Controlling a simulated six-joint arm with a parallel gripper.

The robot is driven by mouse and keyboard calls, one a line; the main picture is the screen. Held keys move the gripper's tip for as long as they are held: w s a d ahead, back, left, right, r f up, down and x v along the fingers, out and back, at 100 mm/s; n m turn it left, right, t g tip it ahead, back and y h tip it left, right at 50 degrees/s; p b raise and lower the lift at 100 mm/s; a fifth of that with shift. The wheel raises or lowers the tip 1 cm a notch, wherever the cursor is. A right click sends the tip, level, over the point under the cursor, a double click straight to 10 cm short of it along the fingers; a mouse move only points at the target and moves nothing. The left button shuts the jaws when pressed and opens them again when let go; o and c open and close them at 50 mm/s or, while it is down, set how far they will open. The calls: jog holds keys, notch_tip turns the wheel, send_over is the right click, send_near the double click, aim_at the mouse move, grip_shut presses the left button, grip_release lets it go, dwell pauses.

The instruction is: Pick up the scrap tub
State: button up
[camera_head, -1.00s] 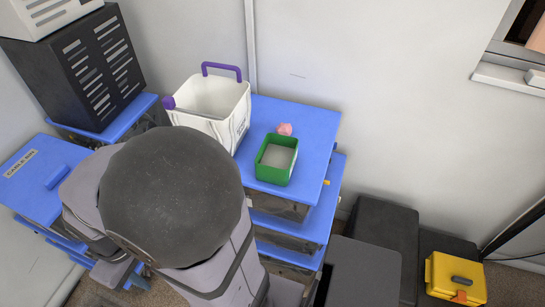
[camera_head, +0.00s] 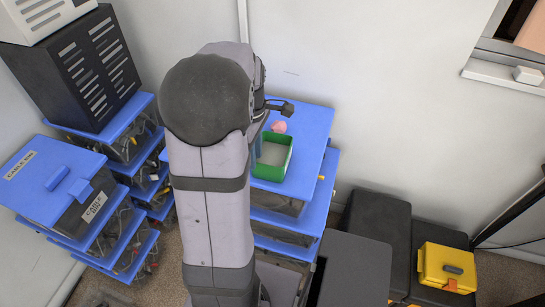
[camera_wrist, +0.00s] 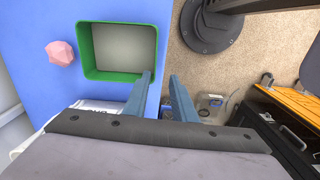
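A green open tub (camera_head: 273,158) with a pale inside stands on a blue lid; I take it to be the scrap tub. It also shows in the wrist view (camera_wrist: 120,50), top left of centre. My gripper (camera_wrist: 161,75) is open, with a gap between its two blue-grey fingers. In the wrist view the left finger overlaps the tub's near right corner, and the right finger lies outside the tub. I cannot tell whether either touches it. In the head view my arm hides part of the tub's left side.
A pink lump (camera_head: 279,127) lies beside the tub on the blue lid (camera_head: 313,135). A white bin's edge (camera_wrist: 97,105) shows in the wrist view. Blue-lidded drawers (camera_head: 60,180) stand left, and dark boxes with a yellow case (camera_head: 447,266) right.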

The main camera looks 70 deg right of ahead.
aim_at(268, 180)
jog(key=s, duration=0.1)
jog(key=s+d+f, duration=0.1)
jog(key=s, duration=0.1)
jog(key=shift+f+n, duration=0.15)
jog(key=shift+n, duration=0.25)
jog(key=shift+s+f+p, duration=0.15)
jog(key=shift+f, duration=1.7)
jog(key=shift+s+f+p, duration=0.1)
jog(key=shift+f+p, duration=0.05)
jog(key=shift+f, duration=1.65)
grip_shut()
